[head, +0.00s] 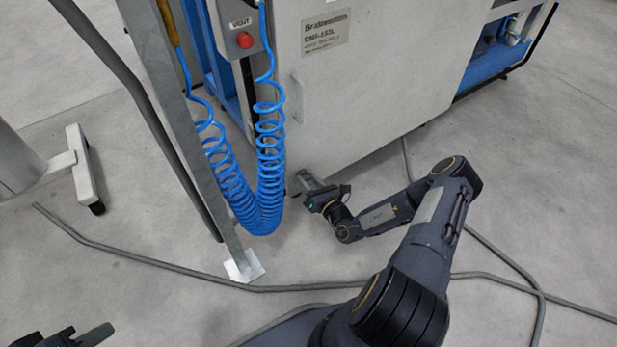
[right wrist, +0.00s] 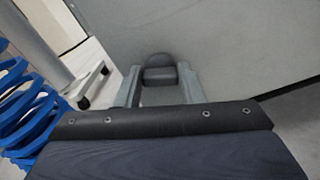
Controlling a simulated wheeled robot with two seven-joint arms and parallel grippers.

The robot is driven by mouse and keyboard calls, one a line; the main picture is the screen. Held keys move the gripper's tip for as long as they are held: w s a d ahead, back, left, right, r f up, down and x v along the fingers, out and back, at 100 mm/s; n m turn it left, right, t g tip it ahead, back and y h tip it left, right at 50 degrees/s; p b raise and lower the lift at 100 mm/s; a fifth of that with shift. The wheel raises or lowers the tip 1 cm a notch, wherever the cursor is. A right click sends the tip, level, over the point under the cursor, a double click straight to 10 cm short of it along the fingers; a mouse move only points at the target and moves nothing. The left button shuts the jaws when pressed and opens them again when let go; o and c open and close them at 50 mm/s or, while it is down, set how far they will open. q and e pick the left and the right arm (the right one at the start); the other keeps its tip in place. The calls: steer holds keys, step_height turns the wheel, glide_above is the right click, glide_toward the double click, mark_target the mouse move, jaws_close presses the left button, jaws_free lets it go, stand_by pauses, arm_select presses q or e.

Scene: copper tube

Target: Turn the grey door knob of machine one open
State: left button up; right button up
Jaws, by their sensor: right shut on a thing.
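The grey door knob (right wrist: 158,73) is a dark grey rounded piece on the light grey door panel (right wrist: 225,45) of the machine. In the right wrist view it sits between the two grey fingers of my right gripper (right wrist: 160,84), which is shut on it. In the head view my right gripper (head: 308,184) is at the lower left part of the machine's grey door (head: 380,85) and hides the knob. Part of my left gripper (head: 75,338) shows at the bottom left corner, far from the machine; its jaws are not clear.
A coiled blue hose (head: 265,175) hangs just left of my right gripper, by a grey post (head: 190,140). A red button (head: 244,40) is on a box above. Grey cables (head: 200,277) lie on the floor. A wheeled stand (head: 85,165) is at the left.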

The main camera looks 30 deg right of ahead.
steer(key=m+p, duration=0.1)
steer(key=m, duration=0.2)
steer(key=m+p, duration=0.1)
steer(key=m, duration=0.2)
steer(key=shift+f, duration=0.1)
steer(key=m+p, duration=0.1)
steer(key=m, duration=0.3)
steer(key=shift+d+f, duration=0.1)
steer(key=shift+m, duration=2)
steer(key=o, duration=1)
